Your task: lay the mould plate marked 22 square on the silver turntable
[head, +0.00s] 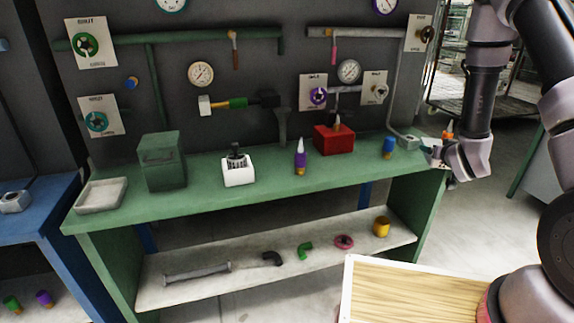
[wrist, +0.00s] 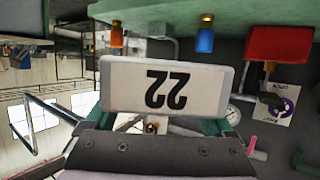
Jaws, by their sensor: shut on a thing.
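The mould plate marked 22 (wrist: 125,90) is a pale plate with black digits, upside down in the wrist view. My gripper (wrist: 165,122) is shut on it; the plate spans in front of the jaws. In the head view my gripper (head: 440,156) is at the right end of the green bench, and only a small pale part shows at its tip. I cannot make out the silver turntable in either view.
The green bench (head: 215,200) carries a blue bottle (head: 389,146), a red box (head: 333,139), a purple bottle (head: 300,160), a white holder (head: 238,171), a green box (head: 162,162) and a pale tray (head: 101,194). An orange item (head: 447,134) is close to my gripper. Pipes and valves line the wall.

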